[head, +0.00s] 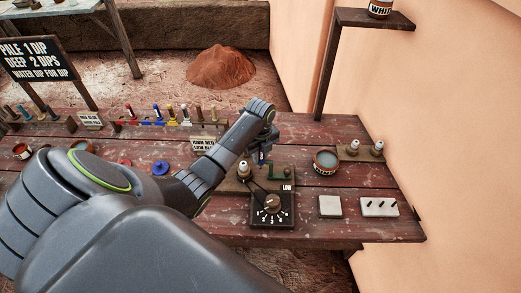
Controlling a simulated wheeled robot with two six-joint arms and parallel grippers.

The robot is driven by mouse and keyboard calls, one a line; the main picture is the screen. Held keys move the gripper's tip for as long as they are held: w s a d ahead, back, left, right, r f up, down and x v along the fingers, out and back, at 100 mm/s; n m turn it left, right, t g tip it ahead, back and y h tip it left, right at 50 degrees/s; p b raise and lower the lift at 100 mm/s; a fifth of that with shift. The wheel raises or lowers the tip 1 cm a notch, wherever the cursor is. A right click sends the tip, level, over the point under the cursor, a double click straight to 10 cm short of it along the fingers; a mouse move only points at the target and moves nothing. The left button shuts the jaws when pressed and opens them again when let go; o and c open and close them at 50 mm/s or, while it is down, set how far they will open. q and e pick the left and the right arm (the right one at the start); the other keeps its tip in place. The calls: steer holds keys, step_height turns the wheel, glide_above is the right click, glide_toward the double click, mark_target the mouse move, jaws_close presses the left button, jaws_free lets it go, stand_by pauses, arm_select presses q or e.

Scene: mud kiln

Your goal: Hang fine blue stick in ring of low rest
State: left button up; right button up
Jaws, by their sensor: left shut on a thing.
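My left gripper (262,148) points down over the right part of the wooden table, largely hidden by its own wrist. It is shut on a thin stick, of which a small dark blue part (261,158) shows below the jaws. Under it is a low stand with a green angled piece (280,172) and a white-topped peg (243,168) at its left. The ring of the low rest cannot be made out clearly. My right gripper is not in view.
A grey-filled pot (326,161) stands right of the stand, with two white-topped pegs (378,147) beyond. A pale block (330,207) and a white plate with black pegs (379,207) lie in front. A rack of coloured sticks (170,122) stands at the back left.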

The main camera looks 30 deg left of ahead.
arm_select(q)
steer(key=o, duration=1.5)
steer(key=shift+r+p, duration=0.7)
steer(key=shift+r, duration=3)
